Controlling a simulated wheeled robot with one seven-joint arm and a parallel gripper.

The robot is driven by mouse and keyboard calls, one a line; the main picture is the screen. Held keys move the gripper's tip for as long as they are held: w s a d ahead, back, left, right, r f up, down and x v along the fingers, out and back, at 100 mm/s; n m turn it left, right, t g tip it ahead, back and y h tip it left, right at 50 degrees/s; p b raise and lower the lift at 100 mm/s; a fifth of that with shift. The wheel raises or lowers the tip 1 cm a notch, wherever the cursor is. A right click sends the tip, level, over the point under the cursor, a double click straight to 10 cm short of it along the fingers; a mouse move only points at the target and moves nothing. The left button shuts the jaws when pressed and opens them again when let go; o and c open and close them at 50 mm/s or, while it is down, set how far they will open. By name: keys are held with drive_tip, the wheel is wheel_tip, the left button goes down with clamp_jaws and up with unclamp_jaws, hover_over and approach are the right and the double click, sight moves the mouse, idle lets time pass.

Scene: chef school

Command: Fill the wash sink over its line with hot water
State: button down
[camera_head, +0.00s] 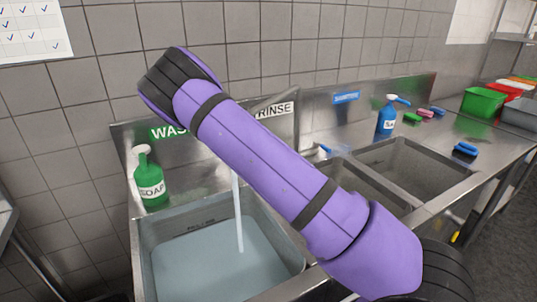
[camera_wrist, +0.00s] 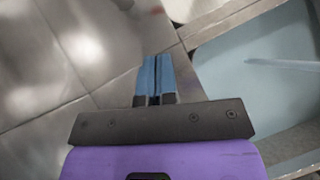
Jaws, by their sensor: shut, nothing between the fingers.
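The wash sink (camera_head: 137,262) is the left basin, under the green WASH sign (camera_head: 168,132). It holds pale blue-grey water (camera_head: 215,268). A fill line mark (camera_head: 202,227) shows on its back wall, just above the water surface. A stream of water (camera_head: 238,215) falls into it; its spout and any tap handles are hidden behind my purple arm. In the wrist view my gripper (camera_wrist: 154,78) is shut and empty, left of the basin's water (camera_wrist: 260,95) and stream (camera_wrist: 285,65). My gripper does not show in the head view.
A green soap bottle (camera_head: 150,178) stands at the sink's back left corner. The other basins (camera_head: 415,165) lie to the right, partly behind my arm. A blue bottle (camera_head: 387,118), brushes (camera_head: 465,150) and coloured bins (camera_head: 483,103) sit further right. Tiled wall stands close behind.

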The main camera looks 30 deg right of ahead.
drive_tip(key=x, duration=1)
drive_tip(key=shift+s+d+f, duration=0.1)
drive_tip(key=shift+s+d, duration=0.15)
drive_tip(key=shift+d, duration=0.3)
drive_tip(key=shift+s+d+f, duration=0.1)
drive_tip(key=shift+s+d, duration=0.1)
drive_tip(key=shift+d, duration=0.35)
drive_tip(key=shift+s+d+f, duration=0.1)
drive_tip(key=shift+s+d, duration=0.15)
drive_tip(key=shift+d, duration=0.45)
drive_tip(key=shift+d, duration=0.15)
